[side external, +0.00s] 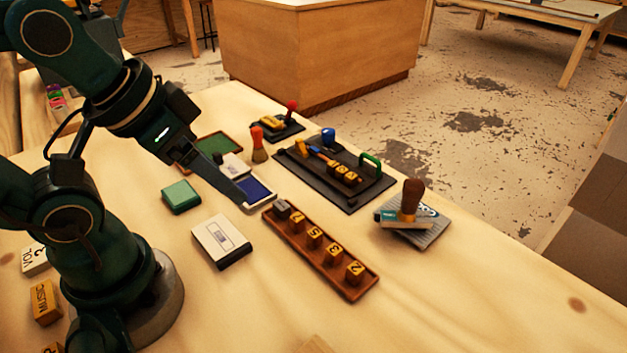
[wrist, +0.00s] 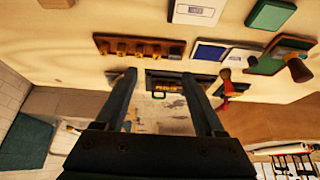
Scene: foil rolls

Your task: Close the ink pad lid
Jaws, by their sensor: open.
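The open ink pad (side external: 258,189), with a blue pad in a pale case, lies on the table beyond my gripper; it also shows in the wrist view (wrist: 208,53). A pale panel (side external: 234,165) behind it looks like its raised lid, and it also shows in the wrist view (wrist: 239,58). My gripper (side external: 243,202) is open and empty, its fingers reaching over the near left edge of the pad in the side view. In the wrist view my gripper (wrist: 159,74) has its fingers wide apart, with the pad to the right of them. I cannot tell whether they touch the pad.
A wooden rack (side external: 318,252) of number blocks lies right of the pad. A white box (side external: 221,241) and a green box (side external: 181,197) lie nearer me. A red-handled brush (side external: 259,145), green board (side external: 218,146), black tray (side external: 335,175) and brown-handled stamp (side external: 411,200) stand around.

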